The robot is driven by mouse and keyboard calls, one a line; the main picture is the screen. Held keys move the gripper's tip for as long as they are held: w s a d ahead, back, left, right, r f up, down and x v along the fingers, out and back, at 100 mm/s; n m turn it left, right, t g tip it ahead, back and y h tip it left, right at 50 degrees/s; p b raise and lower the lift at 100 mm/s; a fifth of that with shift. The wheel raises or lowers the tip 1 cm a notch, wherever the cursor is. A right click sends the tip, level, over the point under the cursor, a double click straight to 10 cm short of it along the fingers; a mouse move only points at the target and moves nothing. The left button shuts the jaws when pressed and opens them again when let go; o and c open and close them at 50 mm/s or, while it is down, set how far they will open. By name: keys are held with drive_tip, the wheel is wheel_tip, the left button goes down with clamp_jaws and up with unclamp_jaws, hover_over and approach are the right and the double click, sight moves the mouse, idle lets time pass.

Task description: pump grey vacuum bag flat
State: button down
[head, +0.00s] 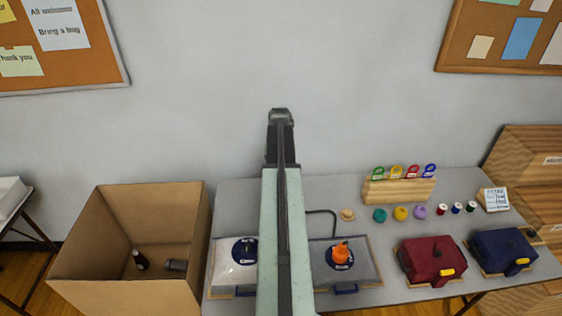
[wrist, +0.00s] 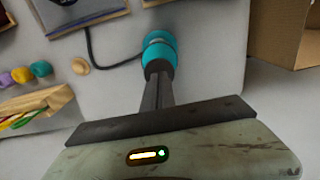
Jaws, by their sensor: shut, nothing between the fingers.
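A grey bag (head: 368,258) lies on the table right of my arm in the head view, with an orange piece (head: 341,253) on its round dark blue disc. It looks puffed rather than thin. A paler bag (head: 228,276) with a similar disc lies left of my arm, partly hidden by it. A teal cylinder, likely the pump (wrist: 162,42), stands beyond my fingertips in the wrist view, with a black hose (wrist: 100,56) beside it. My arm hides it in the head view. My gripper (head: 281,116) is shut and empty; its fingers (wrist: 161,74) overlap the teal piece's near side; contact is unclear.
An open cardboard box (head: 85,222) with dark items stands left. A maroon bag (head: 425,254) and navy bag (head: 495,246) lie right. Yarn balls (head: 400,214), spools and a wooden rack (head: 398,191) stand behind. The wall is behind the table.

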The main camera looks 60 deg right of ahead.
drive_tip(key=shift+r+p, duration=2.95)
drive_tip(key=shift+r, duration=0.55)
wheel_tip(320, 180, up, 6)
drive_tip(key=p, duration=0.6)
